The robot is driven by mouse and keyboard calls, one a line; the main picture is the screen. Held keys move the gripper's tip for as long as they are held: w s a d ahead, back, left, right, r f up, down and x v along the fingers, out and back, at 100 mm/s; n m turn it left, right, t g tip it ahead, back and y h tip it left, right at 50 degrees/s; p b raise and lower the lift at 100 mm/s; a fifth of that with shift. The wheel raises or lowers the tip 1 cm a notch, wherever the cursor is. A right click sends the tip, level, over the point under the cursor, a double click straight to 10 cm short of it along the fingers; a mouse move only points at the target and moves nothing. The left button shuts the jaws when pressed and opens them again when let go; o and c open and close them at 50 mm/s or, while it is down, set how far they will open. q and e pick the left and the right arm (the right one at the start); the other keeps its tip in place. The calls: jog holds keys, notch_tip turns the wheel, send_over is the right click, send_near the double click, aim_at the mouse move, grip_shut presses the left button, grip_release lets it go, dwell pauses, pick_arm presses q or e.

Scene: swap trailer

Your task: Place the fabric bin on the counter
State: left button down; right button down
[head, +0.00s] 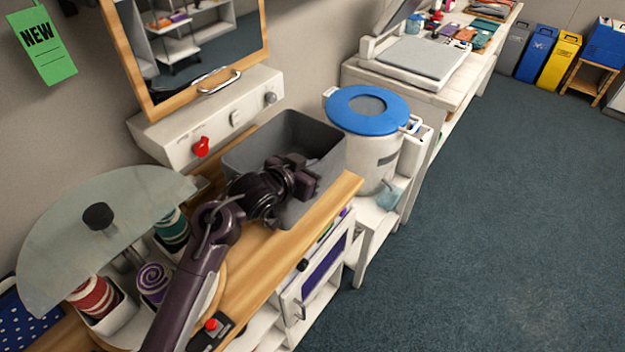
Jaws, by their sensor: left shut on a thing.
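The grey fabric bin (325,137) is on or just over the wooden counter (262,262), at its right end; I cannot tell whether its base touches the wood. It is upright and looks empty from here. My left gripper (303,180) is at the bin's near side, shut on its wall. The gripper and wrist hide part of the bin's near side, and the fingertips are hard to make out. My right gripper is not in view.
A round stand with a glass lid (75,245) and rolled fabrics fills the counter's left part. A control panel with a red knob (201,147) stands behind the bin. A white pot with a blue lid (367,108) is close on the right. Open floor (490,220) lies right.

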pick_arm(q)
send_over(312, 204)
jog(key=f, duration=0.4)
jog(key=shift+w+d+f+p, duration=0.1)
jog(key=shift+w+f+p, duration=0.2)
jog(key=shift+w, duration=0.1)
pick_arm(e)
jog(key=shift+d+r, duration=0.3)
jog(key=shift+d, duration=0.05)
pick_arm(q)
jog(key=c, duration=1.6)
grip_release()
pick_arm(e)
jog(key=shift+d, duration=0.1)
pick_arm(q)
jog(key=b+v, duration=0.1)
jog(key=v, duration=1.1)
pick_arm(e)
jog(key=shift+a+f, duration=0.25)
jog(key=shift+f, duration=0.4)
